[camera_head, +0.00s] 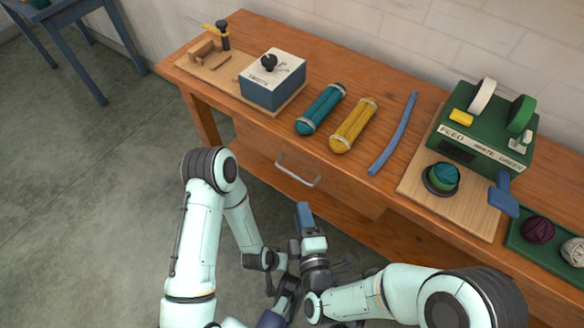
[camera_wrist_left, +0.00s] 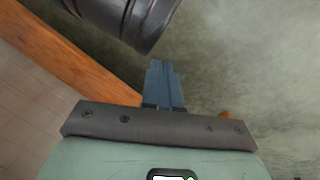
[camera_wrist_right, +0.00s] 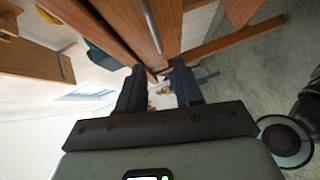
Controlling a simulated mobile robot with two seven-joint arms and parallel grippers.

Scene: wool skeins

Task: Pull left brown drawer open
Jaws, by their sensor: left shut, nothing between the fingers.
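The brown drawer front (camera_head: 340,188) is set under the wooden table, with a silver bar handle (camera_head: 297,172). No open gap shows at the drawer. In the right wrist view the handle (camera_wrist_right: 152,28) shows beyond the fingertips, apart from them. My right gripper (camera_head: 304,212) is below and beside the handle in the head view; its two fingers stand apart with nothing between them in the right wrist view (camera_wrist_right: 158,78). My left gripper (camera_wrist_left: 165,80) has its fingers together and empty, over the floor and away from the handle.
On the wooden tabletop (camera_head: 230,100) stand a blue-white box (camera_head: 272,82), teal (camera_head: 321,108) and yellow (camera_head: 353,125) skeins, a blue strip (camera_head: 394,135) and a green machine (camera_head: 485,135). A green tray (camera_head: 515,243) holds yarn balls.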

